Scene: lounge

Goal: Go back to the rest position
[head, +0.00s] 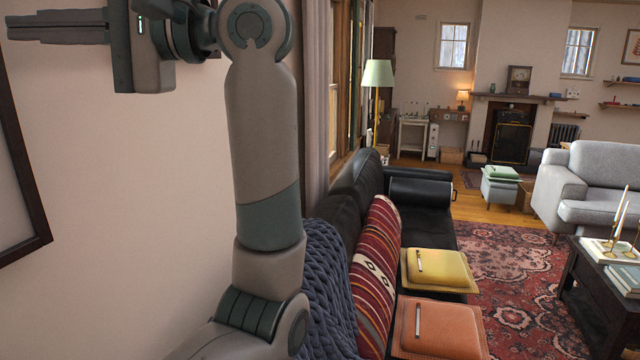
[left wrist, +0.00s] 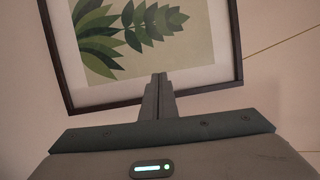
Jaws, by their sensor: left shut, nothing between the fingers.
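My left arm rises in the left half of the head view, and its gripper (head: 58,27) points left at the upper left corner, near the wall. The two fingers lie together, with nothing between them. In the left wrist view the left gripper (left wrist: 159,82) also shows its fingers closed, in front of a framed leaf picture (left wrist: 150,40) on the wall. I cannot tell from the views whether the fingertips touch the picture. My right gripper is not in view.
A dark sofa (head: 425,225) bears a striped pillow (head: 375,275), a blue knitted throw (head: 322,285), a yellow cushion (head: 440,268) and an orange cushion (head: 440,328). A dark coffee table (head: 590,290) stands right. The patterned rug (head: 515,285) between is open floor.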

